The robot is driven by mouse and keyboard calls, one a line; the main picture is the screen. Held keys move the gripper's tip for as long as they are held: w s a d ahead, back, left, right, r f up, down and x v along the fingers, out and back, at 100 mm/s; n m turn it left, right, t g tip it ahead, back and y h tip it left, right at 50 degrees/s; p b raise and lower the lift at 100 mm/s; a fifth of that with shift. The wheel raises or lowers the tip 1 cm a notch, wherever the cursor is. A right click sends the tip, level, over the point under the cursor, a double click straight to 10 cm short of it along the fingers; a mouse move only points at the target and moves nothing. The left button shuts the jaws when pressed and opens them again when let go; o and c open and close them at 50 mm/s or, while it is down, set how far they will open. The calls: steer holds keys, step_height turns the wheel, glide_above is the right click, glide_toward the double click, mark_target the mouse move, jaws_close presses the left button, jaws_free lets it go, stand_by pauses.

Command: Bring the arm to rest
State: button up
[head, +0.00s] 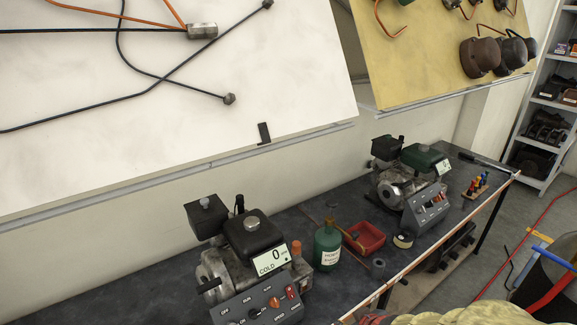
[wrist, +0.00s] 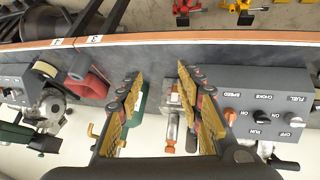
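My gripper (wrist: 160,76) shows in the wrist view with its two yellow-and-black fingers apart and nothing held between them. It is over the dark workbench (wrist: 225,56), and the view is upside down. A grey control box (wrist: 262,92) with an orange knob lies just right of the fingers. A green bottle (wrist: 143,97) shows partly behind the left finger. I cannot tell the exact height of the fingers above these things. In the head view the near engine (head: 250,235) stands on the bench (head: 140,285); my gripper is not seen there.
Beside the near engine stand the green bottle (head: 327,246) and a red tray (head: 366,239). A second engine (head: 405,180) stands farther along the bench. A white sloped panel (head: 190,95) with cables hangs above. Shelves (head: 549,125) stand at far right.

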steer(key=s+d+r+m+g+h, duration=0.3)
steer(key=s+d+r+m, duration=0.1)
steer(key=s+d+r, duration=0.5)
steer(key=s+a+r+m+y, duration=0.1)
steer(key=s+a+r, duration=0.2)
steer(key=r, duration=0.3)
steer(key=s+a+r+t, duration=0.1)
steer(key=s+a+r, duration=0.3)
steer(key=r, duration=0.3)
steer(key=shift+s+m+y, duration=0.4)
steer(key=shift+s, duration=0.3)
